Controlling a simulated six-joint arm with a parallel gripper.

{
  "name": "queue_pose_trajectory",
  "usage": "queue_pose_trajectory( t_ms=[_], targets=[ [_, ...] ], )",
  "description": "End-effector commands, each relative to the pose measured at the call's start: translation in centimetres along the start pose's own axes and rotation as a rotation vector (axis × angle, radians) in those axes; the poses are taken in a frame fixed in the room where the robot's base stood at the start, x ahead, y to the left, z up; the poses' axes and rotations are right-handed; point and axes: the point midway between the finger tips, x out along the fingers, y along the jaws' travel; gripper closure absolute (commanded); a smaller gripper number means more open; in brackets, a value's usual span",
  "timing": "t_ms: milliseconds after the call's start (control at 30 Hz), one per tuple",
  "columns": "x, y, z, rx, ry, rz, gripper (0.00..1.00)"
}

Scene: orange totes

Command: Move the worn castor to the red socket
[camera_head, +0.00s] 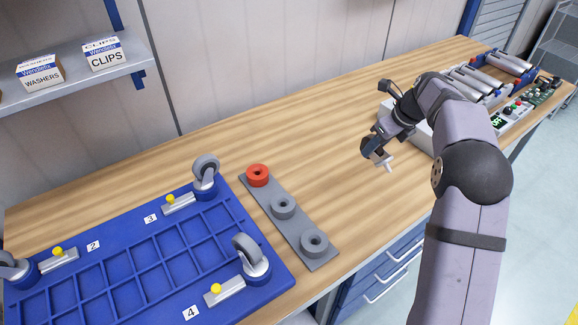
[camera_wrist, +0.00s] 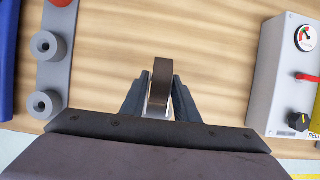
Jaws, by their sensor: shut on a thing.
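The red socket (camera_head: 257,174) is a ring at the far end of a grey strip, and its edge shows at the top left of the wrist view (camera_wrist: 60,2). My gripper (camera_head: 378,155) is over the bare wood to the right of the strip, apart from it. In the wrist view my gripper (camera_wrist: 161,100) is shut on a castor, whose dark brown wheel (camera_wrist: 162,72) stands edge-on between the fingers. The fingers partly hide it. I cannot make out wear on it.
Two grey sockets (camera_head: 283,207) share the strip. A blue tray (camera_head: 130,240) at left holds grey-wheeled castors (camera_head: 206,168) by yellow-knobbed clamps. A grey box with a gauge (camera_wrist: 285,80) stands at right in the wrist view. Wood between strip and gripper is clear.

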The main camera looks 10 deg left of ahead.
Motion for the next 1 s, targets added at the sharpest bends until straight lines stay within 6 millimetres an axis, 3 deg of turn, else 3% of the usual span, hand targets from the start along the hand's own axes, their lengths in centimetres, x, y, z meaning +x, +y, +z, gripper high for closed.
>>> queue_pose_trajectory(
  t_ms=[667,867,1000],
  targets=[
    [0.1,0.5,0.4,-0.014,-0.012,0.006,1.0],
    [1.3,3.6,2.1,-0.09,-0.073,0.043,1.0],
    [2.6,7.5,4.4,-0.186,-0.162,0.097,1.0]
  ],
)
